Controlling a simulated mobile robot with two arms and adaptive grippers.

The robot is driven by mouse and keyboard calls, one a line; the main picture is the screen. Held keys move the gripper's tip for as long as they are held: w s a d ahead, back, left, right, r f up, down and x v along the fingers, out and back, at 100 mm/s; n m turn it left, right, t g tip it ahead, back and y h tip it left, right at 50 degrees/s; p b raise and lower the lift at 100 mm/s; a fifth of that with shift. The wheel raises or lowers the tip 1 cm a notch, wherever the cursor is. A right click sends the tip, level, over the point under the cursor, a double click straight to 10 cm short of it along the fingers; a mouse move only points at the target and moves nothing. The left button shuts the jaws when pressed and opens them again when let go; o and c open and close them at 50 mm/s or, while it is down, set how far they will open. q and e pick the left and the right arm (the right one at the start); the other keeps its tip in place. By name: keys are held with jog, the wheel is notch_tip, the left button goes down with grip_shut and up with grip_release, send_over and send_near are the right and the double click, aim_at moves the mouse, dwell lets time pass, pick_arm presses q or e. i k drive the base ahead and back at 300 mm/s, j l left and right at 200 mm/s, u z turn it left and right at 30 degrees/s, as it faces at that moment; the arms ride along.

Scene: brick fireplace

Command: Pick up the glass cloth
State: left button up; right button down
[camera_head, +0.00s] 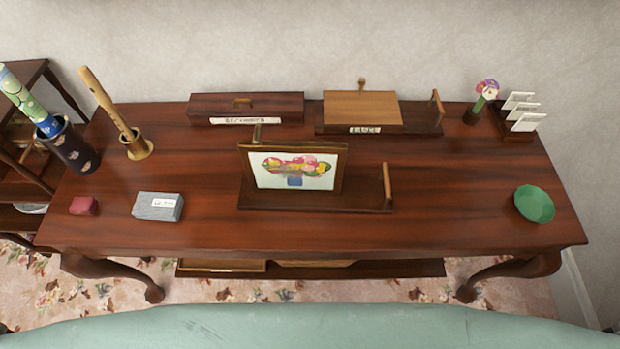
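A small grey-blue, block-shaped item (157,207) with a white label lies on the left front of the wooden table (430,225). It may be the folded glass cloth, but its label is too small to read surely. A small dark red item (84,206) lies to its left, with bare tabletop between them. Neither of my grippers is in view.
A framed flower picture (296,171) stands on a handled wooden stand at the middle. Behind are a long box (246,106) and a labelled box (362,109). A green dish (534,204) sits right. A pale green surface (300,328) spans the front.

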aim_at(149, 205)
jog(key=u, duration=1.35)
